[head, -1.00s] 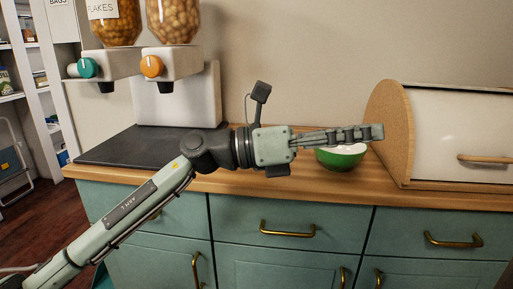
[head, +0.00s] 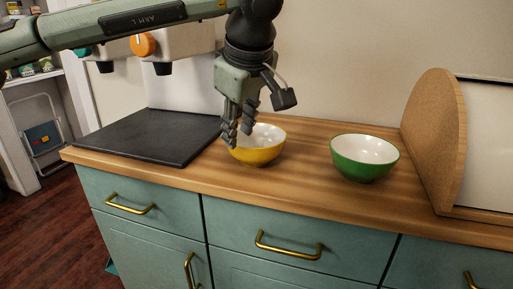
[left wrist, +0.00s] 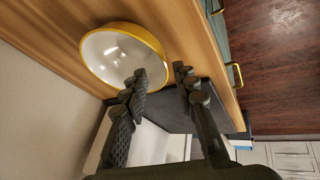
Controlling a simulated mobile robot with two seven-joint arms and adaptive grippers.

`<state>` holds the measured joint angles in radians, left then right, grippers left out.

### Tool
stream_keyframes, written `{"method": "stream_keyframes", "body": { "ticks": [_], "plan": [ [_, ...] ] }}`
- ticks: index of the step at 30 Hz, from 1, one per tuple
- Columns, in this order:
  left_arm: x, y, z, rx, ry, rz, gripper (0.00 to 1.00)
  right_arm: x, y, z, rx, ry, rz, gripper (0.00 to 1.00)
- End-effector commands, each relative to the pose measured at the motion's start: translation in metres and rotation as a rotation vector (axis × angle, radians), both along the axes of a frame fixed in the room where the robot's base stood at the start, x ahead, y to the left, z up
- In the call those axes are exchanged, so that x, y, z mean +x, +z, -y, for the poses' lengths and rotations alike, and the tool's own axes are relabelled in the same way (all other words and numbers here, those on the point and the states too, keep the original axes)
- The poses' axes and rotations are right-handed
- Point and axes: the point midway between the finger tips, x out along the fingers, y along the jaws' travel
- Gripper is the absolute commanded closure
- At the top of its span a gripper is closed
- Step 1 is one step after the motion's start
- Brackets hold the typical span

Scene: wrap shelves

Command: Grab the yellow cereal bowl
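The yellow cereal bowl (head: 262,154), white inside, stands upright on the wooden counter between the dark mat and a green bowl. My left gripper (head: 236,138) points down at the bowl's left side, its fingers overlapping part of the bowl in the head view. In the left wrist view the yellow bowl (left wrist: 118,56) lies beyond the fingertips, and my left gripper (left wrist: 160,76) is open with a gap between its fingers. Nothing is held. Whether a finger touches the rim I cannot tell. My right gripper is not in view.
A green bowl (head: 364,158) stands on the counter (head: 300,178) to the right. A dark mat (head: 150,136) lies left under the cereal dispenser. A bread box (head: 440,140) closes off the right. Drawer handles (head: 288,246) stick out along the front.

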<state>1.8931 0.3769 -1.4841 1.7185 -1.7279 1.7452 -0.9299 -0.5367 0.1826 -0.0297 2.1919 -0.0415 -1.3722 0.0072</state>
Motion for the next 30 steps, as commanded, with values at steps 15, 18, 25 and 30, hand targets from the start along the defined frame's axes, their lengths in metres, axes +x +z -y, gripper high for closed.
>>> {"method": "stream_keyframes", "body": {
  "ticks": [15,18,25,30],
  "plan": [
    [0.022,-0.047,-0.01,-0.003,-0.001,-0.003,0.72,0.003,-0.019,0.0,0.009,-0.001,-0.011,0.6],
    [0.022,-0.047,-0.01,-0.003,-0.001,-0.002,0.72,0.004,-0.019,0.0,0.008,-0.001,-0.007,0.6],
    [0.022,-0.047,-0.01,-0.003,-0.001,-0.002,0.96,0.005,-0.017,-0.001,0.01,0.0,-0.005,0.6],
    [0.021,-0.047,-0.009,-0.003,-0.001,-0.002,1.0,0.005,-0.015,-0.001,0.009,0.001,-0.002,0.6]
  ]
}}
